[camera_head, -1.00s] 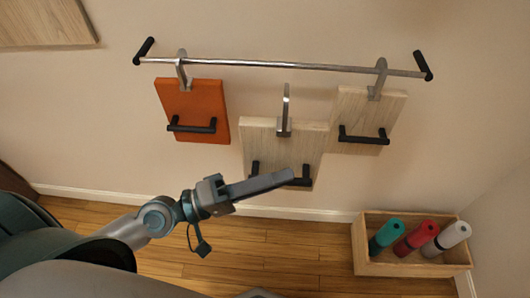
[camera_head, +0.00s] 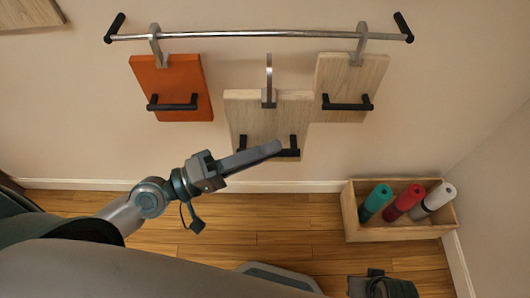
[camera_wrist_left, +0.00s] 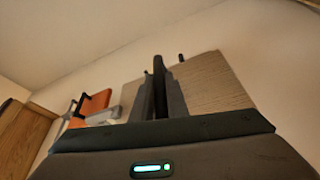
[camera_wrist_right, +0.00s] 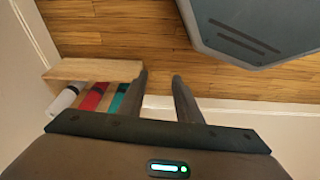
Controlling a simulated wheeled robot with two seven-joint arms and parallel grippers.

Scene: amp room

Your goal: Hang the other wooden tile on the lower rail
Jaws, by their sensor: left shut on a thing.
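The held wooden tile (camera_head: 268,108) is pale, with a grey hook (camera_head: 268,75) on top and a black handle (camera_head: 292,151) low on its face. My left gripper (camera_head: 277,149) is shut on that handle, its fingers partly hiding it. The hook's tip shows just below the metal rail (camera_head: 230,34), apart from it in the picture; depth is hard to judge. In the left wrist view the tile (camera_wrist_left: 212,85) stands beyond the fingers. A second wooden tile (camera_head: 350,75) hangs on the rail at right. My right gripper (camera_wrist_right: 160,76) is open and empty.
An orange tile (camera_head: 180,78) hangs at the rail's left; the rail between the two hung tiles is clear. A wooden crate (camera_head: 395,233) with teal, red and white rolls stands on the floor at right. A wooden panel (camera_head: 28,13) is on the wall at upper left.

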